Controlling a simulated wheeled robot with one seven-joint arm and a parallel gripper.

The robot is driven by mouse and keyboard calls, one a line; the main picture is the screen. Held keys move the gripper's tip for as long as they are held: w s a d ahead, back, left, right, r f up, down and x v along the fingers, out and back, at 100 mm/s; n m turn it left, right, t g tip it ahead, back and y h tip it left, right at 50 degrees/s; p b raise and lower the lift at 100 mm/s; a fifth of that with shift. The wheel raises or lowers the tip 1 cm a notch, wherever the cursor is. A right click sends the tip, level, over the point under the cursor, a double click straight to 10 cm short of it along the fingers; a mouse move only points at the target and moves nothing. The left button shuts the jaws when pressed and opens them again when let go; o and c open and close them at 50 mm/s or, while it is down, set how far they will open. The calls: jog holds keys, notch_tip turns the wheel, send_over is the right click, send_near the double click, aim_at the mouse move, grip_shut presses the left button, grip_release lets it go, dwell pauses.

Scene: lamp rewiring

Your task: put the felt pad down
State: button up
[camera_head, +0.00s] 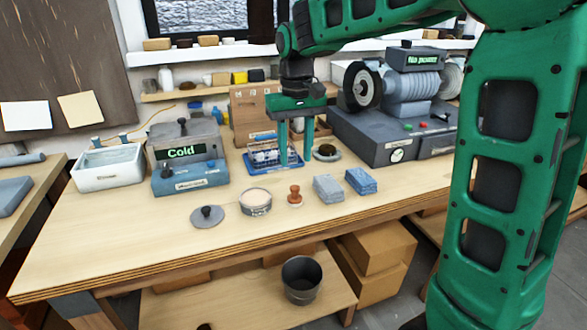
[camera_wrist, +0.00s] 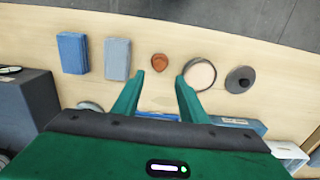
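My gripper (camera_head: 296,160) is above the back part of the workbench, pointing down. Its two green fingers are apart, and the wrist view (camera_wrist: 160,77) shows nothing held between them. No item is clearly marked as the felt pad. A grey stack (camera_head: 328,189) and a blue stack (camera_head: 361,181), both like folded cloth or pads, lie side by side on the bench, in front of the gripper and to its right. They also show in the wrist view, grey (camera_wrist: 117,59) and blue (camera_wrist: 73,53). A dark round dish (camera_head: 326,152) is just right of the fingers.
A red-brown knobbed tool (camera_head: 295,196), a round tin (camera_head: 256,202) and a grey knobbed lid (camera_head: 207,216) stand along the front. A blue wire basket (camera_head: 262,160) is close behind the fingers. A "Cold" unit (camera_head: 184,152) stands left, a grey machine (camera_head: 380,135) right. The bench's front left (camera_head: 110,240) is clear.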

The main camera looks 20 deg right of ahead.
jog(key=shift+r, duration=0.65)
jog(key=s+d+f+m, duration=0.2)
jog(key=s+d+m, duration=0.1)
jog(key=s+d, duration=1)
jog(key=s+d+f+m, duration=0.1)
jog(key=s+d+f, duration=0.1)
jog(key=s, duration=0.7)
jog(key=s+d+f+m, duration=0.2)
jog(key=s+f, duration=0.3)
jog(key=s, duration=0.4)
jog(key=shift+s+d+f, duration=0.15)
jog(key=shift+f, duration=0.05)
